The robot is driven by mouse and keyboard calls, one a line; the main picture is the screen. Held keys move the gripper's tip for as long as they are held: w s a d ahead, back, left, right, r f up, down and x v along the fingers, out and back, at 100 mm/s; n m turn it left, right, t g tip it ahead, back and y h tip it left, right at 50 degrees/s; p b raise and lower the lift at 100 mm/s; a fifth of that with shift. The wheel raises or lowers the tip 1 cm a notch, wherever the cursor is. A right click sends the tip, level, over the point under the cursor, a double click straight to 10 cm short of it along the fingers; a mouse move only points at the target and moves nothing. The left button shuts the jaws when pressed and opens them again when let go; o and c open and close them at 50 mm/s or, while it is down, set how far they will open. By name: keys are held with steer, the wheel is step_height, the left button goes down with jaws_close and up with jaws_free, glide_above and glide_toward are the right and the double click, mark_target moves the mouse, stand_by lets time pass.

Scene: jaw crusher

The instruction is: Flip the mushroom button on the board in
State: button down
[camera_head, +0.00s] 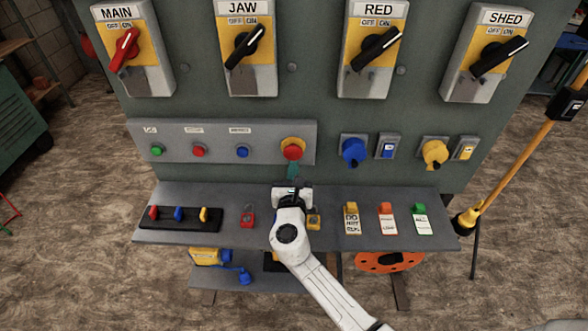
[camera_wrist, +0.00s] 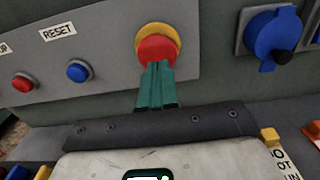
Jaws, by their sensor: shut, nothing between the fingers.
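The red mushroom button (camera_head: 292,150) sits on a yellow collar at the right end of the grey push-button panel. In the wrist view the button (camera_wrist: 158,48) is large at the upper middle, its yellow collar showing above it. My gripper (camera_head: 294,168) is shut and empty, with its green fingers pointing up at the button from below. In the wrist view the fingertips (camera_wrist: 156,68) overlap the button's lower edge. I cannot tell whether they touch it or stop just in front of it.
Green, red and blue small buttons (camera_head: 242,152) line the panel to the left. A blue socket (camera_head: 353,150) and a yellow one (camera_head: 434,153) sit to the right. The shelf (camera_head: 335,238) below holds padlocks and tags (camera_head: 387,219). Rotary switches (camera_head: 243,46) are above.

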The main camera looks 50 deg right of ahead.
steer(key=b+v, duration=0.1)
steer(key=v, duration=1)
steer(key=shift+w, duration=0.15)
steer(key=shift+a+f, duration=0.1)
steer(key=s+d+f+m+g+y, duration=0.2)
steer(key=s+f+m+g, duration=0.1)
steer(key=s+m, duration=0.4)
steer(key=s+d+f+m+g+y, duration=0.2)
steer(key=s+d+f+m+g, duration=0.15)
steer(key=m, duration=0.45)
steer(key=s+a+f+m+g+y, duration=0.1)
steer(key=s+a+f+m+y, duration=0.1)
steer(key=s+a+m+y, duration=0.3)
steer(key=s+a+f+m+g+y, duration=0.2)
steer(key=s+a+m+y, duration=0.3)
steer(key=a, duration=0.3)
steer(key=shift+s+a+f+m, duration=0.2)
steer(key=shift+s+f+m, duration=0.2)
steer(key=shift+m, duration=0.1)
